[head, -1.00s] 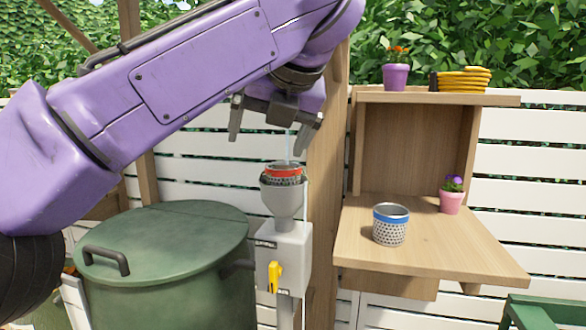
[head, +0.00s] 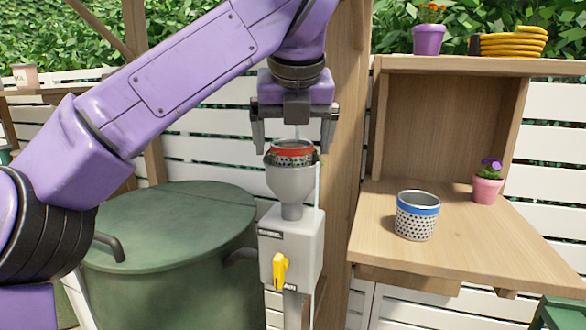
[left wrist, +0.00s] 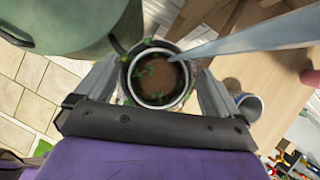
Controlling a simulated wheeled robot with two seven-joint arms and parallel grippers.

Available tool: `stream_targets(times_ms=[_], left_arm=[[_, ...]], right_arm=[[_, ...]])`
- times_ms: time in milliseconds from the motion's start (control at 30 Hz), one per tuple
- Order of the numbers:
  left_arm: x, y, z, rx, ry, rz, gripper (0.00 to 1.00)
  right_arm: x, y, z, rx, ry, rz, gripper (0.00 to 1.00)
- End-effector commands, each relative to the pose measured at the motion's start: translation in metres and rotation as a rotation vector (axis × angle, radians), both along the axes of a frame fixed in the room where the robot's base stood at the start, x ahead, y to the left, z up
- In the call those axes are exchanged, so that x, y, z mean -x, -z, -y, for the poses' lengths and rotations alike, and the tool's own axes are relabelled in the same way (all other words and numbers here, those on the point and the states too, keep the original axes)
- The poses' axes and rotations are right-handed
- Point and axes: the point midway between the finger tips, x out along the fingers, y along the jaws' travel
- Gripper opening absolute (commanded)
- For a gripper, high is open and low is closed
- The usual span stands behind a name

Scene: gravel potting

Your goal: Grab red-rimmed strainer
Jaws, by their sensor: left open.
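The red-rimmed strainer (head: 292,153) sits upright in the grey funnel (head: 291,184) on top of a grey post box. My left gripper (head: 293,145) is open and points down over it, with one finger on each side near rim height. In the left wrist view the strainer (left wrist: 158,76) lies between the two fingers, with brown content and green bits inside. I cannot tell whether the fingers touch it. A pale, water-like stream (left wrist: 240,38) runs to it from the right. My right gripper is not in view.
A blue-rimmed strainer (head: 417,217) stands on the wooden shelf (head: 460,250) to the right, near a pink flower pot (head: 487,186). A green lidded barrel (head: 165,230) stands at left. A yellow lever (head: 280,271) sticks out from the box. A wooden post rises close behind the funnel.

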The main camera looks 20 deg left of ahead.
Motion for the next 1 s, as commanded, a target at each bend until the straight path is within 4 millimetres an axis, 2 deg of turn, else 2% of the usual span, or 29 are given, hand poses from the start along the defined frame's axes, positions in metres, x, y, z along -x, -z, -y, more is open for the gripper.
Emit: stream_targets(times_ms=[167, 200, 367, 400, 733, 867, 1000], left_arm=[[0.000, 0.000, 0.001, -0.001, 0.001, 0.001, 0.96], [0.000, 0.001, 0.000, -0.001, 0.001, 0.001, 0.93], [0.000, 0.001, 0.000, -0.001, 0.001, 0.001, 0.41], [0.000, 0.001, 0.000, -0.001, 0.001, 0.001, 0.36], [-0.001, -0.005, 0.001, -0.001, 0.000, 0.000, 0.36], [0.000, -0.024, 0.001, -0.001, -0.002, 0.003, 0.36], [0.000, -0.052, 0.001, -0.001, -0.001, 0.003, 0.36]], right_arm=[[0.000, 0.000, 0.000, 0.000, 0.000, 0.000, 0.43], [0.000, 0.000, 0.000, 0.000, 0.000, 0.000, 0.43], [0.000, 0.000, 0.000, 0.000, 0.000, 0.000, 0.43], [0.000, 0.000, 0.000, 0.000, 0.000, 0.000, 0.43], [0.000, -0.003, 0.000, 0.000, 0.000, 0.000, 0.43], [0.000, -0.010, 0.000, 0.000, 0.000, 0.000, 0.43], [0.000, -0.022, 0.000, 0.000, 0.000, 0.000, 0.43]])
